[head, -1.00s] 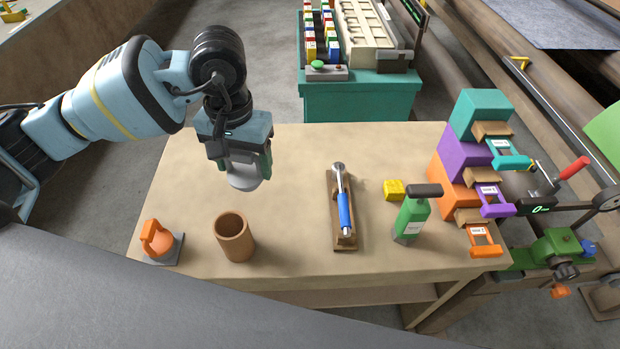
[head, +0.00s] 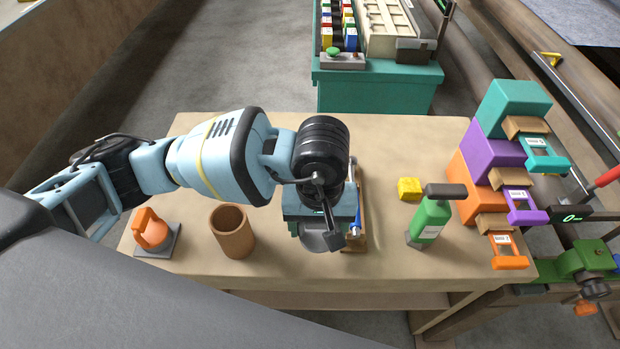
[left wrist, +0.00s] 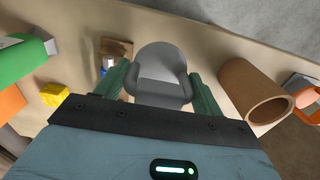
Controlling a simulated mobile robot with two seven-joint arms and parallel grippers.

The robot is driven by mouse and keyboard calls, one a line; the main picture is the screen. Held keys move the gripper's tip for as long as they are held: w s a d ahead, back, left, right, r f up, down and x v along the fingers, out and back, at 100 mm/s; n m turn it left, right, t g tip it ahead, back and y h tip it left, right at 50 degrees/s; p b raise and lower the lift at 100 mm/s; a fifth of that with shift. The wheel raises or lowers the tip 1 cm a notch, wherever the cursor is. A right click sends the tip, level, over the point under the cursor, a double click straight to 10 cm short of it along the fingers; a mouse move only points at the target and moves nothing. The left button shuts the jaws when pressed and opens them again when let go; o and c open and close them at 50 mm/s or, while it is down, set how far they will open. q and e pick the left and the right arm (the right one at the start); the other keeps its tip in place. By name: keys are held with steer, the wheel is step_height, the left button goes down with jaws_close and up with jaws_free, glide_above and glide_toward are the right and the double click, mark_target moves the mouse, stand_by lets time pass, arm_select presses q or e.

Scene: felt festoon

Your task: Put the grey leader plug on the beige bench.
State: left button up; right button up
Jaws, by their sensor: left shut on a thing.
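The grey leader plug (head: 322,240) is a rounded grey piece. My left gripper (head: 322,232) is shut on it over the front middle of the beige bench (head: 275,265), between the brown cup and the wooden stand. In the left wrist view the plug (left wrist: 162,72) sits between the two green fingers of the left gripper (left wrist: 162,88). I cannot tell whether the plug touches the bench top. My gripper and arm hide part of the plug. My right gripper is not in view.
A brown cup (head: 232,232) and an orange piece on a grey plate (head: 153,232) stand left. A wooden stand with a blue-handled tool (head: 357,215) is close right. A green bottle (head: 430,218), yellow block (head: 409,188) and coloured boxes (head: 485,165) stand further right. The back right is clear.

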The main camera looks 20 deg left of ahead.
arm_select(q)
steer(key=w+a, duration=0.2)
steer(key=w, duration=0.2)
steer(key=w+a+f, duration=0.1)
steer(key=w+a, duration=0.5)
steer(key=w, duration=0.1)
steer(key=shift+w+f+p, duration=0.15)
steer(key=shift+w+p, duration=0.2)
steer(key=shift+f, duration=1.75)
steer(key=shift+f, duration=0.15)
steer(key=o, duration=0.6)
steer(key=shift+f, duration=0.1)
steer(key=o, duration=0.4)
step_height(320, 180, up, 12)
steer(key=shift+r, duration=0.25)
